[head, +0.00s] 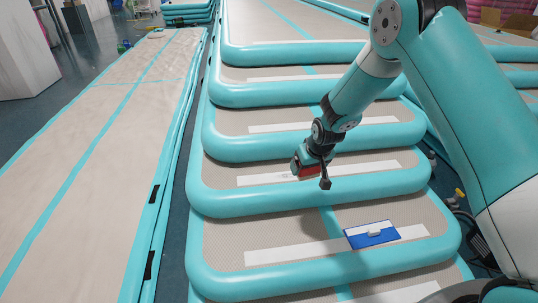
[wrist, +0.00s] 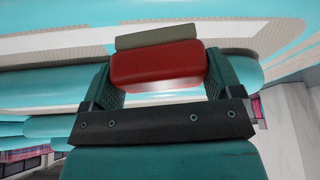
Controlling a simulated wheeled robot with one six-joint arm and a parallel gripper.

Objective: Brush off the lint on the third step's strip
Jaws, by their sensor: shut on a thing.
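My gripper (head: 310,166) is shut on a red brush (head: 309,172). In the wrist view the brush (wrist: 156,66) lies between my two fingers, with a grey-olive band (wrist: 156,37) along its far side. In the head view the brush is low over the white strip (head: 255,181) of the step under my gripper. I cannot tell whether it touches the strip. The gripper and brush hide part of this strip. Small faint marks (head: 286,176) show just left of the brush; they are too small to identify surely as lint.
A blue pad with a white block (head: 371,235) lies on the step below, over the right part of its strip (head: 290,252). More teal-edged steps rise behind (head: 270,122). A long flat inflatable track (head: 110,150) lies at the left, with a narrow gap between.

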